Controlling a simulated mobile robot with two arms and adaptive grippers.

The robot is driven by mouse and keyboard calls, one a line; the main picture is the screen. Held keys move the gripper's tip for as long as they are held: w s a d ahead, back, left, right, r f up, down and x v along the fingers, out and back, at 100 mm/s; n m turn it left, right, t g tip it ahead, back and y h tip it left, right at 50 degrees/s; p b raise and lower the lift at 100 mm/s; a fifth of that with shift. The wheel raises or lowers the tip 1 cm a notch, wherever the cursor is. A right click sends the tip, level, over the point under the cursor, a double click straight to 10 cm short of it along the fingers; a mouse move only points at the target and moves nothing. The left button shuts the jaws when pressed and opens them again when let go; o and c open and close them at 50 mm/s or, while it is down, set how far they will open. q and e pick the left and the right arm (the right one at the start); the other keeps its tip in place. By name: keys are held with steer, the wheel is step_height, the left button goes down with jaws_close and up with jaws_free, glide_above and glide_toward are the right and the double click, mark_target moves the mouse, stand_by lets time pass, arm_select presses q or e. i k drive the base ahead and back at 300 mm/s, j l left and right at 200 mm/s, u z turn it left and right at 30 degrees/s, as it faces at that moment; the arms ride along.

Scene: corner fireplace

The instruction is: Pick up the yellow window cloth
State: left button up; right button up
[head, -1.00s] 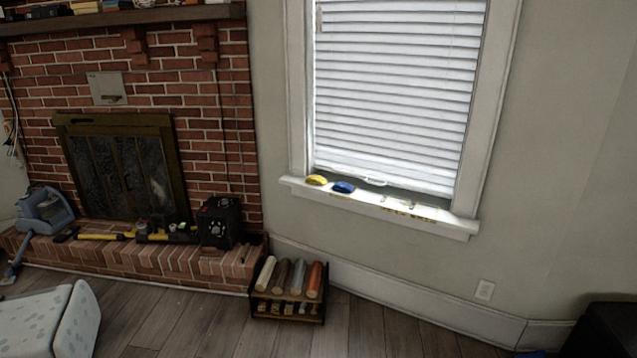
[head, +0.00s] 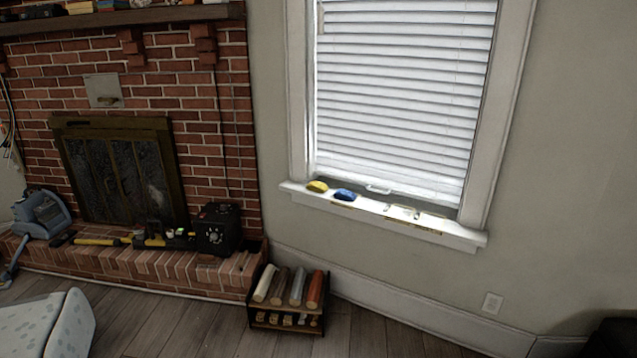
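The yellow window cloth (head: 317,186) lies bunched on the left end of the white window sill (head: 376,212). A blue cloth (head: 344,194) lies just to its right on the same sill. Neither of my grippers shows in the head view, so nothing is seen touching the yellow cloth.
White handle-like items (head: 404,211) sit farther right on the sill. A low wood rack (head: 287,304) with several rolls stands on the floor below its left end. A brick hearth (head: 150,263) with a black box (head: 217,230) is to the left. Bare floor lies in front.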

mark_target(316, 186)
steer(key=i+l, duration=0.15)
steer(key=i, duration=0.3)
steer(key=i+l, duration=0.15)
steer(key=i, duration=0.3)
steer(key=i+l, duration=0.1)
steer(key=i, duration=0.35)
steer(key=i+l, duration=0.15)
steer(key=i, duration=0.35)
steer(key=i+l, duration=0.15)
steer(key=i, duration=0.3)
steer(key=u, duration=0.05)
